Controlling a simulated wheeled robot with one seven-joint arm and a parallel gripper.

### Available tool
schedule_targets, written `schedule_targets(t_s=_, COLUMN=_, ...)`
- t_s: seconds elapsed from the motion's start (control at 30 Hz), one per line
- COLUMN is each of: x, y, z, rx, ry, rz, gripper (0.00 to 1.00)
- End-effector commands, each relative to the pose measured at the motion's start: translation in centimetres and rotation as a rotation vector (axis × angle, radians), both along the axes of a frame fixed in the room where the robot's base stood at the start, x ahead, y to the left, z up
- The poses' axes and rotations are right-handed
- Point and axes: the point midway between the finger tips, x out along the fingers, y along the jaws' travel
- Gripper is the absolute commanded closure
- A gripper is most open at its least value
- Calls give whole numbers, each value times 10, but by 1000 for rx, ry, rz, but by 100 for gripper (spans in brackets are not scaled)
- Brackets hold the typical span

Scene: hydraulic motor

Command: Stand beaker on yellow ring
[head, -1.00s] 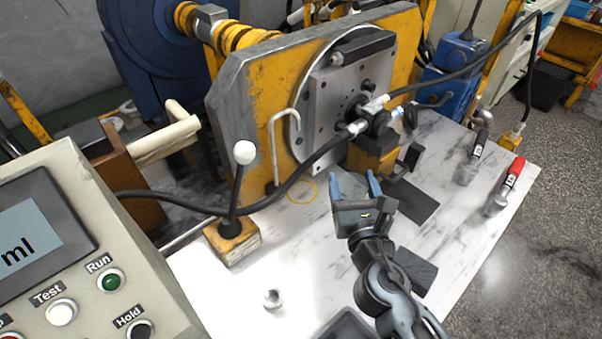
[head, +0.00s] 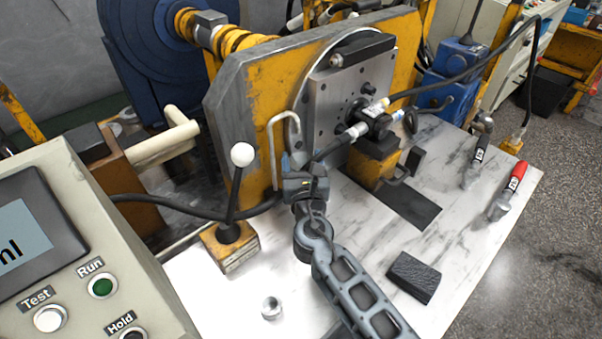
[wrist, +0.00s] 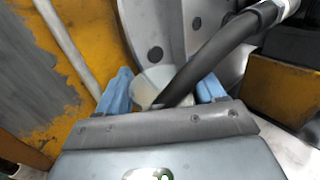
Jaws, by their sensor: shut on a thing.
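My gripper (head: 303,170) reaches in at the front of the yellow plate, close to the black hose and the bent metal rod. In the wrist view its blue fingers (wrist: 165,88) stand on either side of a pale, translucent beaker (wrist: 150,84) and are shut on it. The black hose crosses the beaker's right side in that view, so part of it is hidden. The beaker cannot be made out in the head view. The yellow ring is not visible now; my gripper and arm cover its spot on the marble top.
The black hose (head: 333,147) runs past my gripper to the motor (head: 375,122). A lever with a white knob (head: 242,155) stands to the left. A small metal cylinder (head: 271,308), a black block (head: 414,277) and two handled tools lie on the marble table (head: 455,225).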

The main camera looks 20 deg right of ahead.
Motion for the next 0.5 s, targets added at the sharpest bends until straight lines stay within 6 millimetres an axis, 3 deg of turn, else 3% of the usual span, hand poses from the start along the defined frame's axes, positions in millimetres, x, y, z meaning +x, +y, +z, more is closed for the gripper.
schedule_targets(t_s=0.1, x=0, y=0, z=-22, rx=0, ry=2, rz=0, gripper=77)
schedule_targets(t_s=0.2, x=1, y=0, z=-32, rx=-1, ry=1, rz=0, gripper=77)
schedule_targets(t_s=0.5, x=3, y=1, z=-34, rx=0, ry=1, rz=0, gripper=77)
